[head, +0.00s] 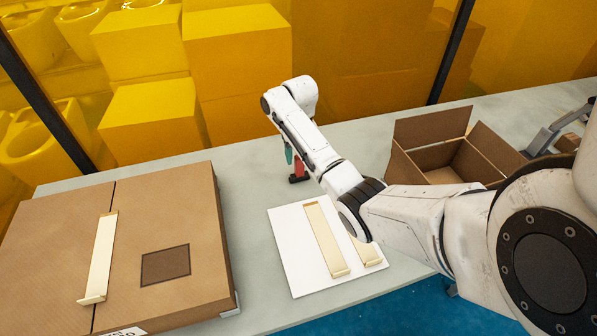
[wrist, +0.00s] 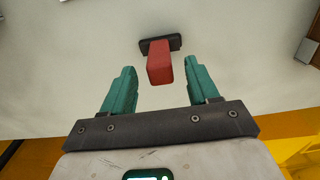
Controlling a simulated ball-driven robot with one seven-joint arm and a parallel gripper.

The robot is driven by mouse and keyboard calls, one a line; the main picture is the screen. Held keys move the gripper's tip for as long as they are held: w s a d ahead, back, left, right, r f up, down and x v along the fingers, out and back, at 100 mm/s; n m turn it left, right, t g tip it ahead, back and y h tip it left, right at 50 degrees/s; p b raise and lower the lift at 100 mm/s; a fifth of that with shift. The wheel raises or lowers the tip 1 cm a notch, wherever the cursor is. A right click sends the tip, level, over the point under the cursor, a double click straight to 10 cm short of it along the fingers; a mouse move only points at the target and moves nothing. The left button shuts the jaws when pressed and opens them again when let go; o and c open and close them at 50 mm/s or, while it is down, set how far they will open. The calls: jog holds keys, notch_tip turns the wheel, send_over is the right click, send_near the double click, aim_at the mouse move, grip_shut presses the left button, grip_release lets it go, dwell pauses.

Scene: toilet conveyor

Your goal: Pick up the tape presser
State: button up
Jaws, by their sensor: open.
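The tape presser (wrist: 160,68) has a red handle and a black base. It stands on the grey table near the back edge, and in the head view its red part (head: 297,166) shows just beside my gripper (head: 289,154). My gripper has teal fingers and is open. In the wrist view the two fingers (wrist: 159,70) are spread to the left and right of the red handle, with a gap on each side. The black base lies beyond the fingertips. The head view shows only part of the presser, as my arm and fingers cover some of it.
A large closed cardboard box (head: 200,245) with a beige strip (head: 102,255) lies at left. A white board (head: 292,255) with two beige strips (head: 325,240) is at front middle. An open cardboard box (head: 430,160) stands at right. Yellow see-through panels stand behind the table.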

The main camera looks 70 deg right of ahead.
aim_at(299, 167)
jog(key=shift+f+p, duration=0.45)
jog(key=shift+f, duration=2.35)
grip_shut()
